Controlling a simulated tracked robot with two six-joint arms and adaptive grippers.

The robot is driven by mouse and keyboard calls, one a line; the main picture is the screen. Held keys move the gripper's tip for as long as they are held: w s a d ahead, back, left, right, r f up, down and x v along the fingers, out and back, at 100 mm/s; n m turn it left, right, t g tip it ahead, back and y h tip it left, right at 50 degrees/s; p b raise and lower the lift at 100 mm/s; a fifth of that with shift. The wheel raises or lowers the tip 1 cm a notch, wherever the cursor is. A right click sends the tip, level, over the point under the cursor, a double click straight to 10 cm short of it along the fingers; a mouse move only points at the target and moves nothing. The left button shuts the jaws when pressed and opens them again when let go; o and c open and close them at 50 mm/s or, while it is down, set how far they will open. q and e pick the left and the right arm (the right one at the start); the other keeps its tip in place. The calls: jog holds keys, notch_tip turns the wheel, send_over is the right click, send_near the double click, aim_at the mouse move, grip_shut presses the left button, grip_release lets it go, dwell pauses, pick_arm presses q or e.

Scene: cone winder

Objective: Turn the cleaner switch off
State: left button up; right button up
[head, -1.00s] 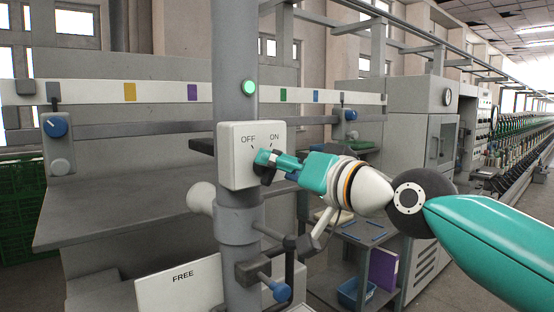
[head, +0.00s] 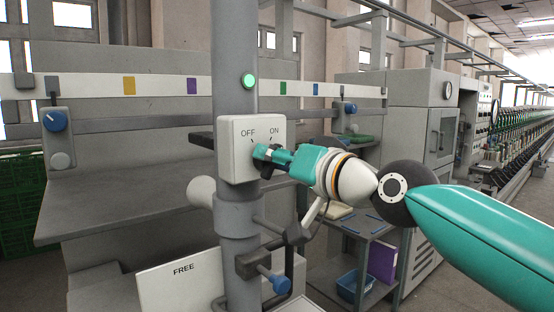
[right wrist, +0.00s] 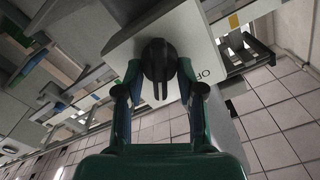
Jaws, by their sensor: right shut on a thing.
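The cleaner switch is a pale box (head: 236,170) on a grey post, marked OFF at left and ON at right. Its dark knob (right wrist: 158,58) sits on the box face. My right gripper (head: 263,155) reaches the box from the right and is shut on the knob. In the right wrist view its two fingers lie on either side of the knob. The fingers mostly hide the knob in the head view, so I cannot tell which mark it points to. A green lamp (head: 249,81) above the box is lit. My left gripper is not in view.
A white FREE sign (head: 183,273) and a blue-knobbed clamp (head: 281,285) are low on the post (head: 237,220). A grey shelf (head: 120,205) extends left behind it. A cart (head: 360,240) with a blue bin stands behind my right arm.

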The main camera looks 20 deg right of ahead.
jog(key=shift+f, duration=0.1)
jog(key=shift+a+n+b, duration=0.1)
jog(key=shift+n+b, duration=0.75)
jog(key=shift+n, duration=0.45)
jog(key=n+b, duration=0.1)
jog(key=n, duration=0.2)
jog(key=shift+a+n+b, duration=0.1)
jog(key=shift+n+b, duration=0.2)
jog(key=n+b, duration=0.1)
jog(key=n, duration=0.1)
jog(key=shift+s+n, duration=0.1)
jog(key=shift+n, duration=0.2)
jog(key=shift+a+n+b, duration=0.15)
jog(key=shift+n+b, duration=0.15)
jog(key=shift+n, duration=1.3)
jog(key=o, duration=1.1)
jog(key=shift+o, duration=0.2)
jog(key=shift+s, duration=0.1)
